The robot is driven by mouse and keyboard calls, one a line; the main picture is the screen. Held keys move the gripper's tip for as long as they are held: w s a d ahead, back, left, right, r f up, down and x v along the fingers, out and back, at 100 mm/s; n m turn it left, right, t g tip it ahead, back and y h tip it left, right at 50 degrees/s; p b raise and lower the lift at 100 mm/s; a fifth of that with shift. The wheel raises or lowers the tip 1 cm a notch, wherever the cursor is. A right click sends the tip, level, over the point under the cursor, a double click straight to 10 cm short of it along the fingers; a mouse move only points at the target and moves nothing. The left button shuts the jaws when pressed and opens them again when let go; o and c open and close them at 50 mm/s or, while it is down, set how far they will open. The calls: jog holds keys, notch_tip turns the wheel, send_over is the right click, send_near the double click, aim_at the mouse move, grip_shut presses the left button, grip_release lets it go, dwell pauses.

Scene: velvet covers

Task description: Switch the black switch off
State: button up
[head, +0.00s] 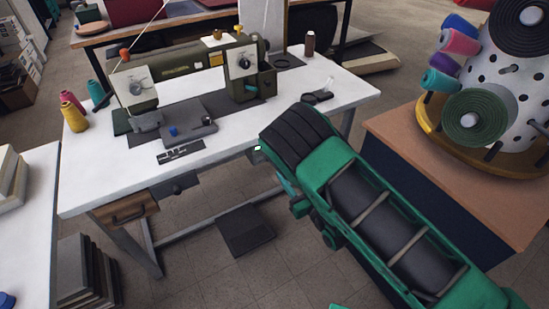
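A small dark box (178,185) is fixed under the front edge of the white sewing table (230,143), just right of a wooden drawer. It looks like the black switch, but its buttons and setting are too small to read.
An olive sewing machine (185,68) stands on the table, with thread spools (73,116) at left. The wooden drawer (128,213) hangs under the left front edge. A pedal (245,231) lies below. A thread stand (490,110) on another table is at right.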

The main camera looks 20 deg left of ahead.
jog(key=x, duration=1)
jog(key=shift+a, duration=0.45)
